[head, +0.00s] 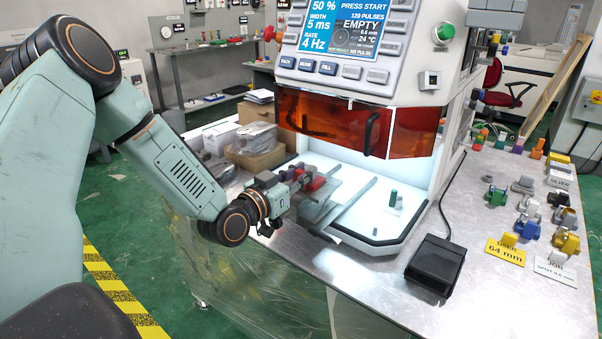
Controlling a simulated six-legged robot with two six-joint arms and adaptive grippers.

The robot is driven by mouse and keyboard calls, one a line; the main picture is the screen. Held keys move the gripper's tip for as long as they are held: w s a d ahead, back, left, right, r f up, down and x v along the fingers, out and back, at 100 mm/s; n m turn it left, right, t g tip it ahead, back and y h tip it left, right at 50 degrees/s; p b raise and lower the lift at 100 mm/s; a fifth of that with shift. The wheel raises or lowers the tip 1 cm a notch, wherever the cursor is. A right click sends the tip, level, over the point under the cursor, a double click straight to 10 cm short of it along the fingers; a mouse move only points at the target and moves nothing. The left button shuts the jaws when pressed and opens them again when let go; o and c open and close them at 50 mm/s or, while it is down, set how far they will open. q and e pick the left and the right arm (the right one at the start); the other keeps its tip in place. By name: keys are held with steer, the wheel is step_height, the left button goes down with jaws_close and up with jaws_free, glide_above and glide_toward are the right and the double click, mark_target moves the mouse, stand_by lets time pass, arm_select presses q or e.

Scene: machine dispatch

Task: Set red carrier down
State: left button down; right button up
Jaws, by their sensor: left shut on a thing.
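My left gripper (308,188) reaches in from the left to the open front of the lit machine chamber (365,205). It is shut on the red carrier (316,184), which shows only as small red patches between the grey jaw parts. The carrier is at the left side of the chamber mouth, by a flat grey plate (345,200). Whether the carrier touches a surface below is hidden by the gripper. My right gripper is not in view.
An orange window (335,122) hangs above the chamber opening. A small green peg (393,197) stands inside. A black pedal box (437,262) sits on the bench in front. Several coloured parts and yellow and white signs (506,252) fill the right side. Boxes (255,145) stand left.

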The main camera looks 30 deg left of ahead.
arm_select(q)
steer(key=c, duration=1.1)
jaws_free()
steer(key=shift+c, duration=0.2)
